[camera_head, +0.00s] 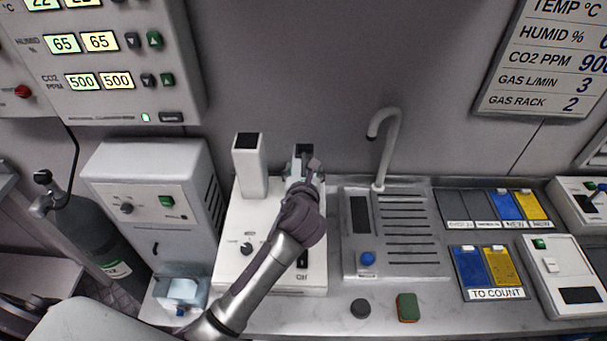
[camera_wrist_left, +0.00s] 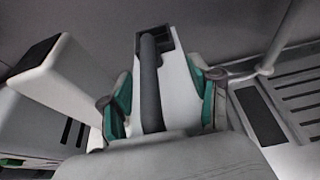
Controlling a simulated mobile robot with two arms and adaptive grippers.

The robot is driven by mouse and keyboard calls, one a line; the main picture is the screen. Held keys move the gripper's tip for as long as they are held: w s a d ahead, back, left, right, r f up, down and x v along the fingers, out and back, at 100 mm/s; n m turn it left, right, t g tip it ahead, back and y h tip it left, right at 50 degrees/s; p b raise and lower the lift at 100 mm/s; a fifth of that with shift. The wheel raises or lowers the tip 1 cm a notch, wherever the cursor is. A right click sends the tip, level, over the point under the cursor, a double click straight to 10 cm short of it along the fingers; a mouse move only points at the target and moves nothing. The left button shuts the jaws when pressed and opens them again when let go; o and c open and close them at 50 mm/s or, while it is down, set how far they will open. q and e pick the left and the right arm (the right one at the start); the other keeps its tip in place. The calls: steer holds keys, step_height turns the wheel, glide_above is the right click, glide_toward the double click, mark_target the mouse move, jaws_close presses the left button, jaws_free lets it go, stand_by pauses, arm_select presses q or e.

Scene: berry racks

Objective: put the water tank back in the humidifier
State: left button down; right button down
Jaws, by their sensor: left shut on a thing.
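The water tank (camera_wrist_left: 180,85) is a pale, tall box with a dark opening at its top and a dark grey bar down its face. My left gripper (camera_wrist_left: 160,105) is shut on it, with green pads on both sides. In the head view the tank (camera_head: 304,151) shows only its top behind the gripper (camera_head: 303,172), above the back right of the white humidifier (camera_head: 232,268). The humidifier has a white tower with a dark top (camera_head: 250,168) to the left of the tank. The tank's lower end is hidden, so I cannot tell whether it is seated. My right gripper is out of view.
A metal sink unit (camera_head: 397,262) with a curved tap (camera_head: 391,140) stands close on the right. A white cabinet (camera_head: 140,190) stands on the left, with a small pale-blue container (camera_head: 182,290) in front. A green-and-brown sponge (camera_head: 407,307) and dark puck (camera_head: 361,308) lie on the counter front.

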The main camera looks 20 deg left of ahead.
arm_select(q)
steer(key=shift+f, duration=0.5)
steer(key=shift+c, duration=1.2)
jaws_free()
steer(key=shift+s+f, duration=0.1)
steer(key=shift+f, duration=0.05)
steer(key=v, duration=1.2)
steer(key=shift+b, duration=0.4)
